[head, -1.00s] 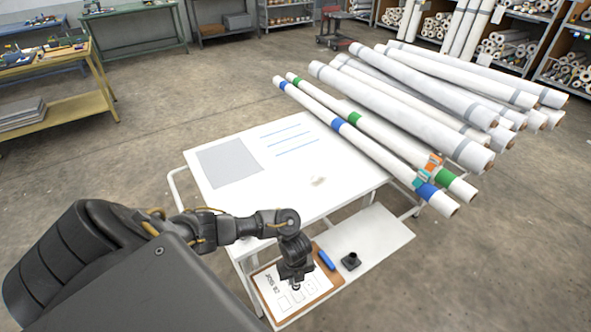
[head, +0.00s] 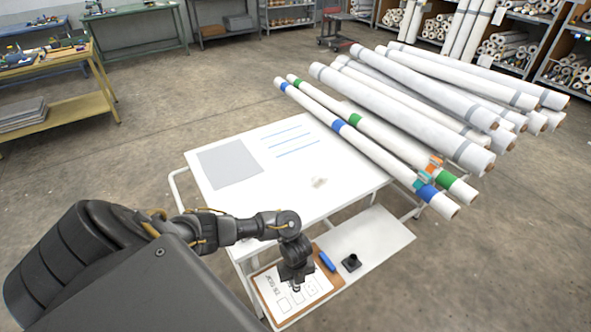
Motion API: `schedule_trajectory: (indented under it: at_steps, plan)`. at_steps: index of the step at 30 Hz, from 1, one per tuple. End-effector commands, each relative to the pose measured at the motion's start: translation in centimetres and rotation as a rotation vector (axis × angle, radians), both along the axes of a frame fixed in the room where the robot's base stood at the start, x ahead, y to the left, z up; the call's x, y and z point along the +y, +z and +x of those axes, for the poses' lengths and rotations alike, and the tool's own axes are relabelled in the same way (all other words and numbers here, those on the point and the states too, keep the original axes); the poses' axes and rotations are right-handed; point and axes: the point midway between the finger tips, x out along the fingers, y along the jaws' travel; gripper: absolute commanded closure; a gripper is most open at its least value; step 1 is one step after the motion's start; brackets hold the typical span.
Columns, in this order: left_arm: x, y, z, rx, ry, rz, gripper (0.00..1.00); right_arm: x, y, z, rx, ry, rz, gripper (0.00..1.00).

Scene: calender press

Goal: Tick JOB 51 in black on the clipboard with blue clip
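The clipboard (head: 322,290) lies on the lower shelf of the white cart, a brown board with a white sheet (head: 268,294) and a blue clip (head: 327,261) at its right end. The sheet has black lettering at its left and several outlined boxes; the lettering is too small to read surely. My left gripper (head: 296,287) points down over the sheet, close above the boxes. Its fingers are small and dark, so I cannot tell whether they hold a pen or touch the paper. The gripper hides part of the sheet. My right gripper is not in view.
A small black object (head: 351,262) stands on the shelf (head: 385,240) right of the clip. The cart top (head: 225,200) above bears a grey sheet (head: 229,163) and blue lines. Long white rolls (head: 400,100) lie across its right side. Bare shelf lies right of the black object.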

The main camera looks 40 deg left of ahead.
Motion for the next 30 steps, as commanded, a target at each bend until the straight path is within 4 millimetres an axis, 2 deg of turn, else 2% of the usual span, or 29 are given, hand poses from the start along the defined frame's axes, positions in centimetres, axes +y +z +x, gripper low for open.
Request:
schedule_trajectory:
  at_steps: [30]
  plan:
    - [0.0, -1.1, 0.0, 0.000, 0.000, 0.000, 1.00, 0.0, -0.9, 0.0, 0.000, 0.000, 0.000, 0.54]
